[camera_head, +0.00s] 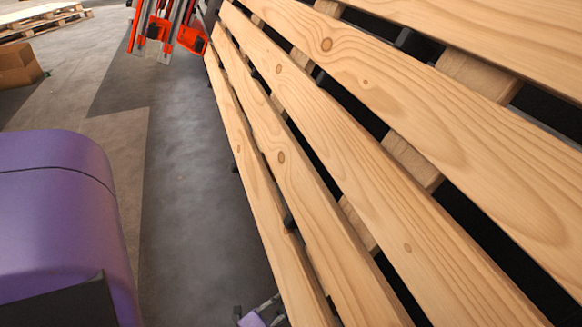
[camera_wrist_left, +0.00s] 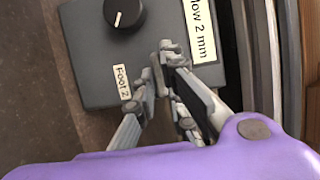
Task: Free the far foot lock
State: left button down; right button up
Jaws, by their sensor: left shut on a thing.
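In the left wrist view a dark grey box (camera_wrist_left: 95,60) carries a round black knob (camera_wrist_left: 124,12) with a white mark. A "Foot 2" label (camera_wrist_left: 123,82) is on its face, and another label (camera_wrist_left: 200,30), partly cut off, ends in "low 2 mm". My left gripper (camera_wrist_left: 163,70) is at the box face between these labels, its fingers close together on a small grey part that they mostly hide. I take that part to be the foot lock, but its shape and position cannot be told. My right gripper is not in view.
In the head view, long wooden slats (camera_head: 340,130) with dark gaps fill the right side. A wooden pallet (camera_head: 40,18) and brown box (camera_head: 18,66) stand at the far left. Grey floor (camera_head: 185,170) beside the slats is clear.

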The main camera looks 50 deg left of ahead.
pick_arm(q)
jog(key=shift+d, duration=0.1)
dwell(0.4)
jog(key=c, duration=1.8)
grip_release()
jog(key=s, duration=1.2)
jog(key=shift+s, duration=0.15)
